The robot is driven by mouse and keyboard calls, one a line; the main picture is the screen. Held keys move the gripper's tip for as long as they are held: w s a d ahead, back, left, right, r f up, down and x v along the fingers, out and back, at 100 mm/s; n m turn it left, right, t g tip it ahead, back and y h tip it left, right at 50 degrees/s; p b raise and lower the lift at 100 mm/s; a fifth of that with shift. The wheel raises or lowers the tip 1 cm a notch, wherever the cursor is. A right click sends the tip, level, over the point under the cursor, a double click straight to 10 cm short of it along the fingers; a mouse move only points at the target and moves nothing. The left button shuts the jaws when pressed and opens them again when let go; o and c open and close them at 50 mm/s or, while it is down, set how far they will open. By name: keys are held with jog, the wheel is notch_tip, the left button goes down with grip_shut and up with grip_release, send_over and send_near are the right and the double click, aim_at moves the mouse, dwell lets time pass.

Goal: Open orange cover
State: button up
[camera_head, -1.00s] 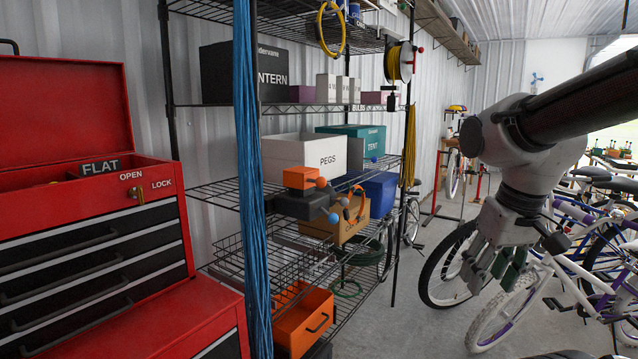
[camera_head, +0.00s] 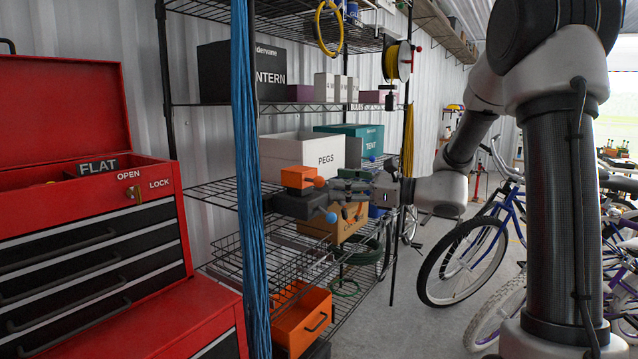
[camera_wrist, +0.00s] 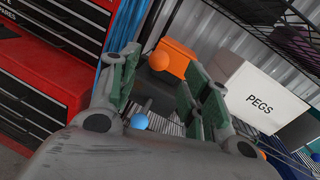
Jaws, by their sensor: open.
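A small orange cover (camera_head: 297,177) sits on top of a dark grey box (camera_head: 300,203) on the wire shelf. An orange ball knob (camera_head: 319,182) sticks out from its front right. A blue ball knob (camera_head: 332,218) sits lower, on the dark grey part. My gripper (camera_head: 343,187) is open and just right of the orange knob, pointing left at it. In the wrist view, the orange cover (camera_wrist: 176,58) and orange knob (camera_wrist: 158,61) appear between the two open fingers (camera_wrist: 163,72). The knob looks apart from both fingers, though the exact gap is unclear.
A white PEGS box (camera_head: 302,154) stands behind the cover. A cardboard box (camera_head: 345,222) is at the lower right, partly behind my gripper. Hanging blue cords (camera_head: 250,180) are left of the cover. Bicycles (camera_head: 465,265) stand at right.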

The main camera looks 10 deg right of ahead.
aim_at(319, 180)
jog(key=x, duration=0.6)
jog(key=shift+w+a, duration=0.2)
jog(key=shift+a, duration=0.05)
jog(key=shift+c, duration=0.4)
grip_shut()
